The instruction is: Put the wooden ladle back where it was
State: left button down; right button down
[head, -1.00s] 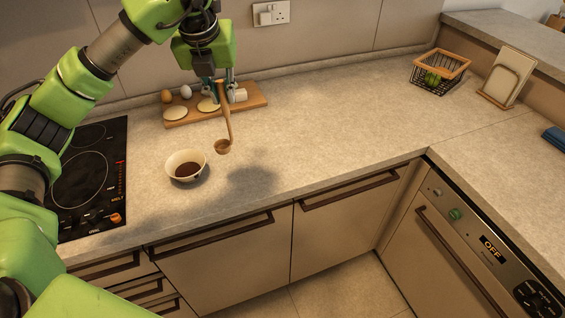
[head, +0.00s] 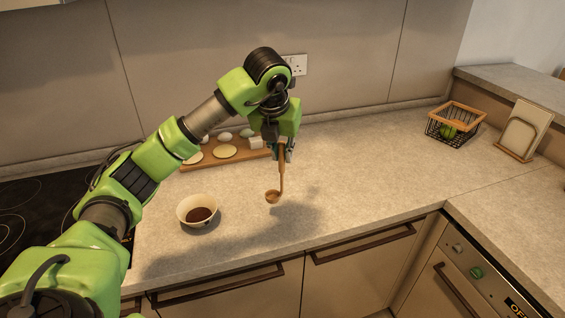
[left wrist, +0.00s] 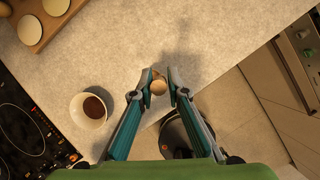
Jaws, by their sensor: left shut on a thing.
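The wooden ladle (head: 281,182) hangs upright from my left gripper (head: 284,152), bowl end down, above the counter to the right of the white bowl. My left gripper is shut on its upper part. In the left wrist view the ladle (left wrist: 158,87) shows end-on between the fingertips of my left gripper (left wrist: 159,82). Whether the ladle's bowl touches the counter is hard to tell. My right gripper is in neither view.
A white bowl (head: 184,209) with dark brown contents stands on the counter (head: 370,170). A wooden board (head: 195,165) with eggs and pale rounds lies behind. A black hob is at left. A wire basket (head: 437,130) and rack (head: 517,138) stand at right. The counter's middle is clear.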

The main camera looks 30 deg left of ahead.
pick_arm(q)
jog(key=p+x, duration=0.1)
jog(key=x, duration=0.2)
jog(key=p+x, duration=0.1)
jog(key=x, duration=0.2)
jog(key=shift+s+a, duration=0.2)
jog(key=shift+f, duration=0.1)
jog(key=shift+f, duration=0.15)
jog(key=c, duration=2)
grip_release()
